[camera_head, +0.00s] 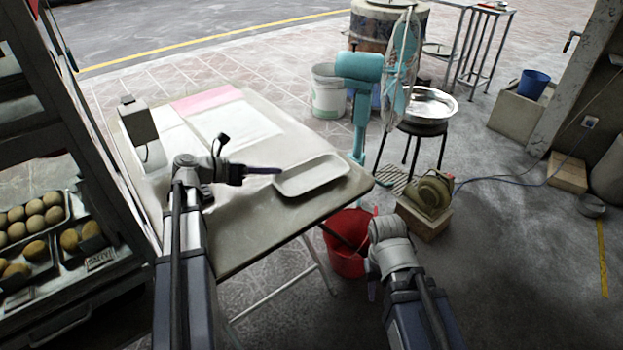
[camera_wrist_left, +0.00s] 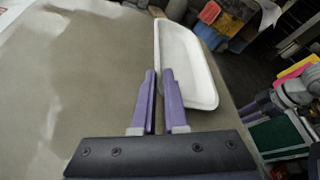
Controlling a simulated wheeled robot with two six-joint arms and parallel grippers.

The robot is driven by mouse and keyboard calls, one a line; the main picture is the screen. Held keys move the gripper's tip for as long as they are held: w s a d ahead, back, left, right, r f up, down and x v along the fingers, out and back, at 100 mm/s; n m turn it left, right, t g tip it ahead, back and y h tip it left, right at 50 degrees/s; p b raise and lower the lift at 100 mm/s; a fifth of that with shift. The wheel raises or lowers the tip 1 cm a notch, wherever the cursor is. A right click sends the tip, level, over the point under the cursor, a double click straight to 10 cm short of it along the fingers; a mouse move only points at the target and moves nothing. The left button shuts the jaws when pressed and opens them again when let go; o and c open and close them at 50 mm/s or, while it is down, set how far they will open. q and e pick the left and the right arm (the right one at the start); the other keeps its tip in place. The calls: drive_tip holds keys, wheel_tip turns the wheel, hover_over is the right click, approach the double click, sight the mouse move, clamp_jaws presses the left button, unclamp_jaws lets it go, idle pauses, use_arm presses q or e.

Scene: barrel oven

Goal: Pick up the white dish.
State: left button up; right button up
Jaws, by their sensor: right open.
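The white dish (camera_head: 312,176) is a shallow rectangular tray at the right end of the folding table (camera_head: 262,222). It also shows in the left wrist view (camera_wrist_left: 184,62). My left gripper (camera_head: 278,171) reaches the dish's left edge from the left. In the left wrist view its purple fingers (camera_wrist_left: 160,75) are close together with the dish's near rim between their tips. I cannot tell whether the dish is clear of the tabletop. My right gripper (camera_head: 372,288) is empty, off the table at the lower right, by the red bucket; its fingers are partly hidden by the wrist.
A red bucket (camera_head: 346,262) stands on the floor beside the table's right edge. A teal fan (camera_head: 360,75) and a stool with a metal basin (camera_head: 430,104) stand behind. A bun display case (camera_head: 60,250) is at the left. The table's middle is mostly clear.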

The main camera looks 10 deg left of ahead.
sight(300, 179)
use_arm(q)
drive_tip(key=x, duration=0.3)
drive_tip(key=shift+w+f+b, duration=0.1)
drive_tip(key=shift+w+b, duration=0.05)
drive_tip(key=shift+b, duration=0.25)
clamp_jaws()
drive_tip(key=shift+r, duration=0.2)
idle(1.0)
